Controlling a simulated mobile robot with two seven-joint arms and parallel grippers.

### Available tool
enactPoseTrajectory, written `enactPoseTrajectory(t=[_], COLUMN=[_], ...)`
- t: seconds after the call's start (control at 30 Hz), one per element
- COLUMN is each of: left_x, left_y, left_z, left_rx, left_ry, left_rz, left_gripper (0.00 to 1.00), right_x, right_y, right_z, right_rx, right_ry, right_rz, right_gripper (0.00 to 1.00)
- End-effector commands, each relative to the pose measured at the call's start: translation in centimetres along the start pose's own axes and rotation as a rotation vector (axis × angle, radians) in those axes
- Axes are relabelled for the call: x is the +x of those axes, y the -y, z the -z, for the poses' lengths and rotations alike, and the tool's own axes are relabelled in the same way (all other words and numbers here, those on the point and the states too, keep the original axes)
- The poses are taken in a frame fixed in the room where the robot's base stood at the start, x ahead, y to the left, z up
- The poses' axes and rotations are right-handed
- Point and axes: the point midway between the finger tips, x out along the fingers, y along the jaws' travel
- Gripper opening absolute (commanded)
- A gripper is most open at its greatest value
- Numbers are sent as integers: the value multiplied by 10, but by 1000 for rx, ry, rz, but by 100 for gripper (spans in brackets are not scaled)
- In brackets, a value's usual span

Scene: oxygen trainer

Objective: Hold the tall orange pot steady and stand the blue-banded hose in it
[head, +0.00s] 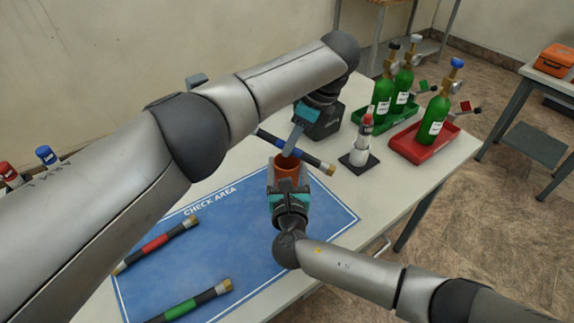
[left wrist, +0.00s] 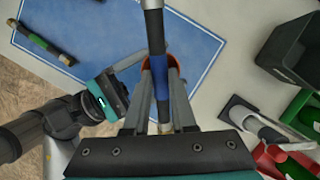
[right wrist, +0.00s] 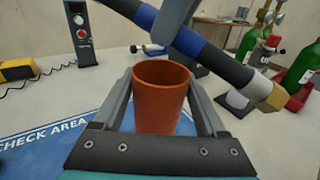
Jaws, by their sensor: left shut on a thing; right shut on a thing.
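The blue-banded hose (head: 313,159) is black with a blue band and brass ends. My left gripper (head: 292,148) is shut on it near the band; the hose also shows between the fingers in the left wrist view (left wrist: 155,35). In the right wrist view the hose (right wrist: 222,62) slopes down to the right, apart from the pot's rim. My right gripper (head: 289,186) is shut on the pot, its fingers on either side. The pot (right wrist: 160,98) stands upright and its visible opening looks empty.
A red-banded hose (head: 155,243) and a green-banded hose (head: 190,303) lie on the blue check-area mat (head: 240,250). A white stand on a black base (head: 358,160) is right of the pot. Green bottles stand in green (head: 372,137) and red (head: 412,153) trays beyond it.

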Motion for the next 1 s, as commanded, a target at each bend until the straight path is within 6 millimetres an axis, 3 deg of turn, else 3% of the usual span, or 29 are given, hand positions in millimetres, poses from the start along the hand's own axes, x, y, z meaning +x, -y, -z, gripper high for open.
enactPoseTrajectory(t=[0.07, 0.1, 0.4, 0.73, 0.87, 1.0], left_x=[0, 0, 0, -5, -22, -53], left_y=[0, 0, 0, 0, 1, 1], left_z=[0, 0, 0, 0, 0, 1], left_rx=[0, 0, 0, 0, 1, 1], left_ry=[0, 0, 0, -1, -2, -1], left_rz=[1, 1, 1, 1, 3, 4], left_gripper=[0, 25, 59, 59, 59, 59], right_x=[0, 0, 0, 0, 0, 0], right_y=[0, 0, 0, 0, 0, 0], right_z=[0, 0, 0, 0, 0, 0], right_rx=[0, 0, 0, 0, 0, 0], right_ry=[-1, -1, -1, -1, -1, -1], right_rz=[0, 0, 0, 0, 0, 0], right_gripper=[18, 18, 18, 18, 18, 18])
